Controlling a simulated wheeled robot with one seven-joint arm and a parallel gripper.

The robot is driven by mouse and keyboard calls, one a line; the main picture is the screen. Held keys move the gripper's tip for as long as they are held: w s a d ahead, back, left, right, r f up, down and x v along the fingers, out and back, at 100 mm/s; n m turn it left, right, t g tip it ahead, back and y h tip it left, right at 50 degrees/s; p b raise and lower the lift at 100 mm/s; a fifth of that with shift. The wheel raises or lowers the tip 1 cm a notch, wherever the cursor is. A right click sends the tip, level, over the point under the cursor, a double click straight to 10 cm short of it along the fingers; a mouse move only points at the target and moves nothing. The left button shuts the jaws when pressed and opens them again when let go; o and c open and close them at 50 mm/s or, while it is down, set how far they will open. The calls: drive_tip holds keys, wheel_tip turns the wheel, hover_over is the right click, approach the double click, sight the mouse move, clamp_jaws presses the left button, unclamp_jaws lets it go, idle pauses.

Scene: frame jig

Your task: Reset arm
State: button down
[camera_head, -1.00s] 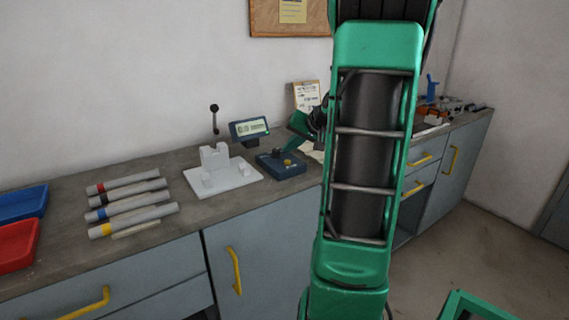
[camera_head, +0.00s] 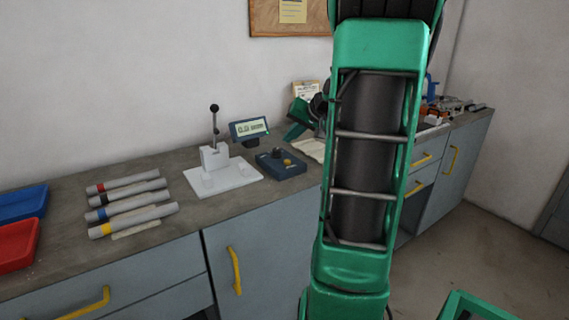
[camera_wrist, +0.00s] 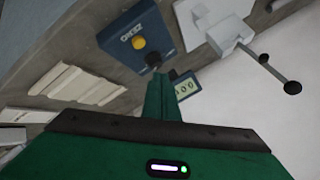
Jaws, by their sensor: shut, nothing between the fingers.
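My gripper (camera_head: 298,120) is green and shows in the head view just left of my arm, which hides part of it. It is raised above the bench, behind and above the blue box with a yellow button (camera_head: 281,163). In the wrist view the fingers (camera_wrist: 166,92) are together with nothing held. Their tips point toward the dark knob of the blue box (camera_wrist: 140,36), apparently apart from it.
A white jig with a black-knobbed lever (camera_head: 230,177) and a small display (camera_head: 249,128) stand left of my gripper. Several grey tubes (camera_head: 130,203) and blue and red trays (camera_head: 18,245) lie farther left.

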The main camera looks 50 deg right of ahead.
idle(0.3)
drive_tip(key=s+a+f+n+g, duration=0.2)
drive_tip(key=s+a+f+g, duration=0.2)
drive_tip(key=s+a, duration=0.8)
drive_tip(key=s+a+f+n+g+y, duration=0.1)
drive_tip(key=s+a+f+g, duration=0.4)
drive_tip(key=s+a, duration=0.8)
drive_tip(key=shift+s+n, duration=0.6)
drive_tip(key=shift+w+f, duration=0.25)
drive_tip(key=shift+w, duration=0.4)
